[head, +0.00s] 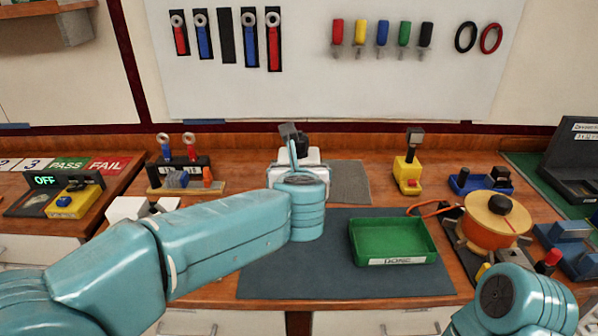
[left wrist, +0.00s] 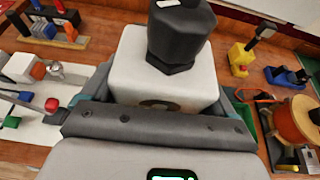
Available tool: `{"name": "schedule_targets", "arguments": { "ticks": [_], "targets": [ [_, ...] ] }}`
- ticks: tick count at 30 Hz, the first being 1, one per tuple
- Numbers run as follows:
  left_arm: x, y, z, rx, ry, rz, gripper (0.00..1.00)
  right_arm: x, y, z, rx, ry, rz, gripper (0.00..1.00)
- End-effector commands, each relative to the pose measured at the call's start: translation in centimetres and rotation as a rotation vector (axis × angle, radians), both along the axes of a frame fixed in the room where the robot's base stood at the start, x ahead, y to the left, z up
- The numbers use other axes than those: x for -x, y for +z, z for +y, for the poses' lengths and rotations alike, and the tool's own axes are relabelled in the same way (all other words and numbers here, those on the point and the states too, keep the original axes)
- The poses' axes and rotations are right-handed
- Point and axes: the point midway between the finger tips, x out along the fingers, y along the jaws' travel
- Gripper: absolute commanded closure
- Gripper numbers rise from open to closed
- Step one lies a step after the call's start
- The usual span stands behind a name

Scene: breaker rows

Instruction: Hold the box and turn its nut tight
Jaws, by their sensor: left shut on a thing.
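The white box (left wrist: 150,62) fills the upper middle of the left wrist view. A black piece with flat sides (left wrist: 180,40), which looks like the nut, stands upright on its top. In the head view the box (head: 278,177) is at the back of the bench, partly hidden behind my left wrist. My left gripper (left wrist: 165,92) is shut on the box, with a teal finger at each side. I cannot tell whether the box touches the bench. My right arm shows at the lower right of the head view, but its gripper is out of the picture.
A green tray (head: 392,262) sits on the dark mat (head: 290,282). A small tool rack (head: 185,186) is at the left. The mat's front is clear.

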Motion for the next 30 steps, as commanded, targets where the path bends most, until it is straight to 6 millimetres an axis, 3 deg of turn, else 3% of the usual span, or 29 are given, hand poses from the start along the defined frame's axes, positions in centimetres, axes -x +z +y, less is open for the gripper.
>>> {"name": "schedule_targets", "arguments": {
  "ticks": [30],
  "targets": [
    [0.0, -4.4, 0.0, 0.001, 0.000, -0.002, 0.70, 0.0, -4.4, 0.0, 0.000, 0.000, 0.000, 0.00]
  ]
}}
